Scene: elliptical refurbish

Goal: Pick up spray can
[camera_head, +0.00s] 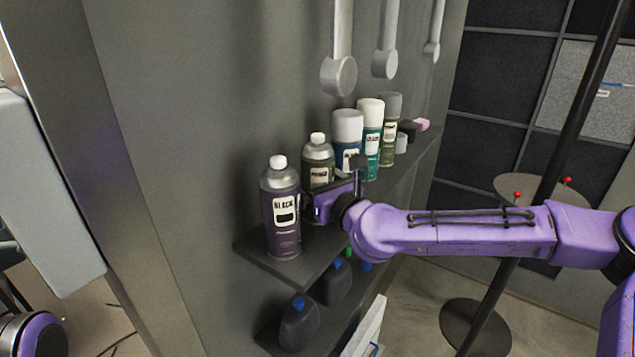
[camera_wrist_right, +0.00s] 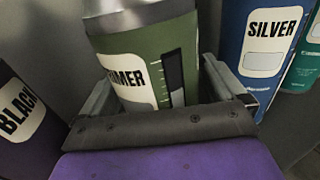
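Several spray cans stand upright in a row on the upper shelf. A green can with a PRIMER-type label (camera_head: 318,160) is second from the near end and shows large in the right wrist view (camera_wrist_right: 150,60). My right gripper (camera_wrist_right: 158,75) is open in front of it, its two fingers at the can's left and right sides; I cannot tell whether they touch it. In the head view my purple right wrist hides the can's lower part. A dark purple BLACK can (camera_head: 282,215) stands nearest, left of the gripper. My left gripper is not in view.
A blue SILVER can (camera_head: 347,135) stands close to the right finger, with teal (camera_head: 371,140) and olive (camera_head: 390,130) cans beyond. The upper shelf (camera_head: 290,265) is narrow against the wall. Dark bottles (camera_head: 299,325) sit below. A pole (camera_head: 560,150) stands at right.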

